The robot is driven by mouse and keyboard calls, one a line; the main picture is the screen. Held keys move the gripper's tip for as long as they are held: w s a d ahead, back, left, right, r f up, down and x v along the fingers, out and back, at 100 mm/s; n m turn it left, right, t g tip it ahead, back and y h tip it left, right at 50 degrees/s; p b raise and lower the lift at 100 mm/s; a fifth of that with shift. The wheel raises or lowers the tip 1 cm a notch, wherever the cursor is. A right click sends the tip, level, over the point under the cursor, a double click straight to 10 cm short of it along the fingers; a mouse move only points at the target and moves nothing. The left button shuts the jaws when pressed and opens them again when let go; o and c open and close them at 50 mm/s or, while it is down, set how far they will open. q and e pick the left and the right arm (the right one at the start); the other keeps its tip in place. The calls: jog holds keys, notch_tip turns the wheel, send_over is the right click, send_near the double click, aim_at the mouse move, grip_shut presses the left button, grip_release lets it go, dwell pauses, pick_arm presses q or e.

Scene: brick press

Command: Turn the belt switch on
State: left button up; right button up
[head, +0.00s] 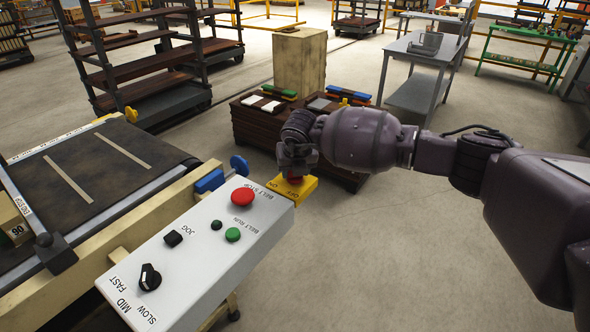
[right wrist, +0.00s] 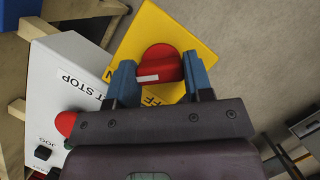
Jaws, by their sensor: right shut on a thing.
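The belt switch is a red knob (head: 295,180) on a yellow plate (head: 307,190) at the far right end of the white control box (head: 195,255). In the right wrist view the knob (right wrist: 160,58) has a white mark, and the yellow plate (right wrist: 195,38) carries partly hidden ON and OFF lettering. My right gripper (head: 296,172) is over the plate, its two blue fingers on either side of the knob, shut on it. I cannot tell exactly which word the mark points at. My left gripper is not in view.
The control box carries a red stop button (head: 243,196), a green button (head: 233,235) and a black selector (head: 150,277). The dark conveyor belt (head: 90,200) lies to its left. A brown stack (head: 260,130) with coloured pieces stands behind my gripper. The floor at right front is clear.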

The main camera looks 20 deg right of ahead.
dwell(0.4)
jog(key=o, duration=0.9)
jog(key=v, duration=1)
jog(key=shift+s+r+b, duration=0.1)
jog(key=shift+r+b, duration=0.2)
jog(key=shift+r, duration=0.1)
